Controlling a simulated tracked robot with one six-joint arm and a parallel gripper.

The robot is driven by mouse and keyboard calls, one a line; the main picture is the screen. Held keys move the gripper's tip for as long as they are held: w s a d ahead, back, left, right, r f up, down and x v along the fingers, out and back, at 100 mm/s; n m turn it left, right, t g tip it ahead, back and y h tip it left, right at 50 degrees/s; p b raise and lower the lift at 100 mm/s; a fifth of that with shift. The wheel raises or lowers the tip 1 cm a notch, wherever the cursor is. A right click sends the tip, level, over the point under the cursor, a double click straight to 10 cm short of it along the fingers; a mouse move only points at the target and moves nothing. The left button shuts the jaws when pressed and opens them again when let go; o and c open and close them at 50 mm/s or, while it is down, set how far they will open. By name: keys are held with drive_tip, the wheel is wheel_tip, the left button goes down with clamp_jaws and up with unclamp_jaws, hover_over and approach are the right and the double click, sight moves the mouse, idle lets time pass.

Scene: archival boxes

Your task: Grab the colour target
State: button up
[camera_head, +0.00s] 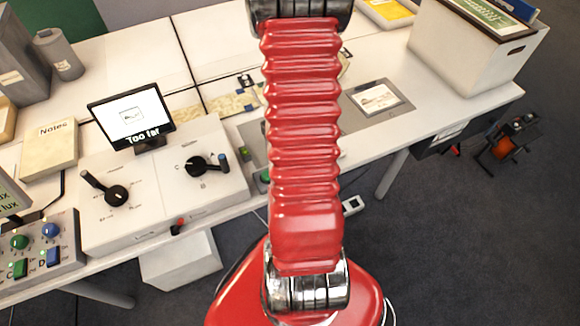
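My red ribbed arm stretches up the middle of the view and leaves it at the top edge. My gripper is out of view beyond that edge. I cannot pick out a colour target for certain. A small pale card with a picture (376,98) lies on a grey panel (352,118) on the white table, right of my arm. A yellow item in a pale tray (390,10) lies at the top, beside the box. My arm hides part of the table's middle.
The white table (420,120) holds a control box with two dials (160,185), a small screen reading "Too far" (132,115), a Notes book (48,150) and a knob panel (40,255). An archival box with folders (470,50) stands right. An orange reel (505,146) is on the floor.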

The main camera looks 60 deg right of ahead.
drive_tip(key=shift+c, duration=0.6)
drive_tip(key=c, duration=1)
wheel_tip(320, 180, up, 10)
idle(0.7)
